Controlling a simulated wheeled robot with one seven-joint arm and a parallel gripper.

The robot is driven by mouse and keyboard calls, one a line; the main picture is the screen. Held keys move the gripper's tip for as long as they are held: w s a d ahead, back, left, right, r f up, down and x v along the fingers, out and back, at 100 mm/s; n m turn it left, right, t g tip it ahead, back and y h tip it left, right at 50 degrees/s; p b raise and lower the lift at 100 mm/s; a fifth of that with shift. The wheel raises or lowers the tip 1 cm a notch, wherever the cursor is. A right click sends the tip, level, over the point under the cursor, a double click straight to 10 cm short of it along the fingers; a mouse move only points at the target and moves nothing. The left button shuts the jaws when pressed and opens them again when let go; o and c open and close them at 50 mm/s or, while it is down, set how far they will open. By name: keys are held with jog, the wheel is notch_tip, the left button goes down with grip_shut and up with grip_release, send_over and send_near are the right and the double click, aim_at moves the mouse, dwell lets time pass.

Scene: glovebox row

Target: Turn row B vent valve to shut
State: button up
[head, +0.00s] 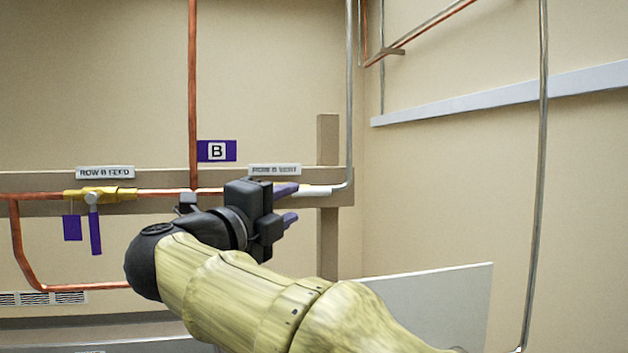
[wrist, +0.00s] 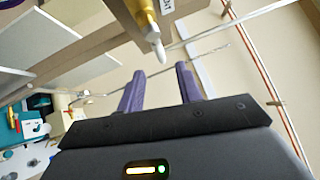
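The ROW B VENT label (head: 275,170) is on the wall rail in the head view. My arm and gripper (head: 296,202) hide most of the vent valve below it. In the wrist view, a brass valve body (wrist: 129,14) with a pale rounded end (wrist: 158,47) shows at the top beside a partly cut-off label (wrist: 168,5). My gripper (wrist: 161,70) is open, its two purple fingers apart with nothing visible between them. The pale end appears just beyond the fingertips; I see no contact. I cannot make out the vent handle or its position.
The row B feed valve (head: 100,195) is left on the same copper line, its purple handle (head: 95,232) hanging down beside a purple tag (head: 72,228). A purple B sign (head: 217,151) is above. A pale panel (head: 430,300) stands lower right. Grey pipes run up the wall.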

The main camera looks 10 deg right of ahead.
aim_at(311, 192)
jog(key=p+x, duration=0.4)
jog(key=x, duration=0.4)
jog(key=shift+w+d+r, duration=0.1)
jog(key=shift+w+r, duration=0.05)
jog(key=shift+w+d, duration=0.2)
grip_shut()
